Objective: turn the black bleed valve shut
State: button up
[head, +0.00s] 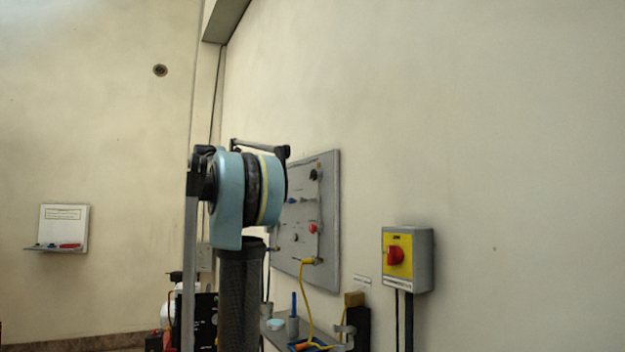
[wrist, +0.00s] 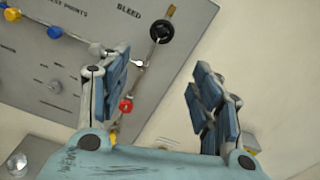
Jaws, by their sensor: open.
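The black bleed valve (wrist: 161,31) is a round black knob under the word BLEED on the grey panel (wrist: 70,75). In the wrist view it sits near the top, beyond my fingertips. My gripper (wrist: 158,85) is open and empty, with a finger on each side and the valve apart from both. In the head view a black knob (head: 315,174) shows near the top of the panel (head: 330,230). My arm covers the panel's left part there, and my gripper's fingers cannot be made out.
A red knob (wrist: 126,104) lies close beside my left finger, and blue and yellow knobs are at upper left. In the head view, a yellow switch box (head: 408,259) is on the wall at right. A shelf with a yellow hose (head: 307,300) stands below the panel.

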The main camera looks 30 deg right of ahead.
aim_at(312, 174)
jog(key=d, duration=1.1)
jog(key=d+r, duration=0.1)
jog(key=d, duration=0.5)
jog(key=shift+w+d, duration=0.15)
jog(key=shift+d, duration=0.1)
jog(key=c, duration=1.1)
jog(key=shift+d, duration=0.2)
jog(key=shift+a, duration=0.15)
